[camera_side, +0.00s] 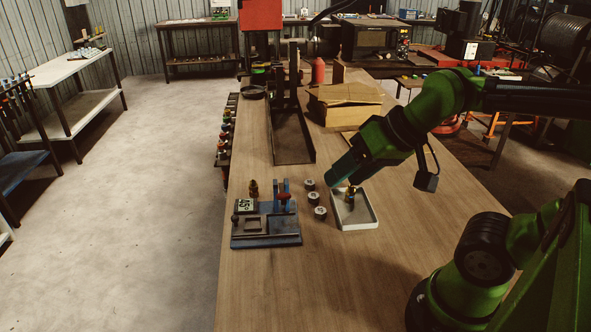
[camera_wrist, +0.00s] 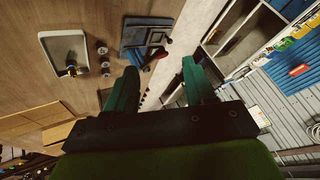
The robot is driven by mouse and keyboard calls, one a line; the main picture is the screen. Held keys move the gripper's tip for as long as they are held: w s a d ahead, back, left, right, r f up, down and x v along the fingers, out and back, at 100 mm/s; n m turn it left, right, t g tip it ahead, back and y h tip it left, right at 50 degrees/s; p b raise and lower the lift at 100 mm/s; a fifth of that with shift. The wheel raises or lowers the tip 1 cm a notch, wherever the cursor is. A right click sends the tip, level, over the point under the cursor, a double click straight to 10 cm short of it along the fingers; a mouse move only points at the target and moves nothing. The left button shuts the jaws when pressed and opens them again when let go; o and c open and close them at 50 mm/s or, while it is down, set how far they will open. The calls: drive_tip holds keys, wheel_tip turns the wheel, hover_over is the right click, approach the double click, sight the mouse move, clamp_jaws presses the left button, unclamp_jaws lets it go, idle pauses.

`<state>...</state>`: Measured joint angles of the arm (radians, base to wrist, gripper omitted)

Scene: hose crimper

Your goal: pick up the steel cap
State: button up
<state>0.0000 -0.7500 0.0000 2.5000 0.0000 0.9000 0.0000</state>
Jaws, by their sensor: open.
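Three small round caps with pale tops and dark sides stand in a row on the wooden bench: the far cap (camera_side: 310,185), the middle cap (camera_side: 313,197) and the near cap (camera_side: 320,212). I cannot tell which one is the steel cap. In the wrist view they show left of my fingers, one of them a small round cap (camera_wrist: 102,50). My gripper (camera_side: 337,178) has teal fingers, tilted down, above the bench near the caps and tray. In the wrist view my gripper (camera_wrist: 160,68) is open, with nothing between its fingers.
A white tray (camera_side: 371,222) holding a brass fitting (camera_side: 350,192) stands right of the caps. A blue fixture (camera_side: 266,240) with a number display and red knob stands left. A cardboard box (camera_side: 345,103) and dark metal channel (camera_side: 292,140) lie behind. Front bench is clear.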

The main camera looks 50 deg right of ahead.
drive_tip(key=shift+o, duration=0.7)
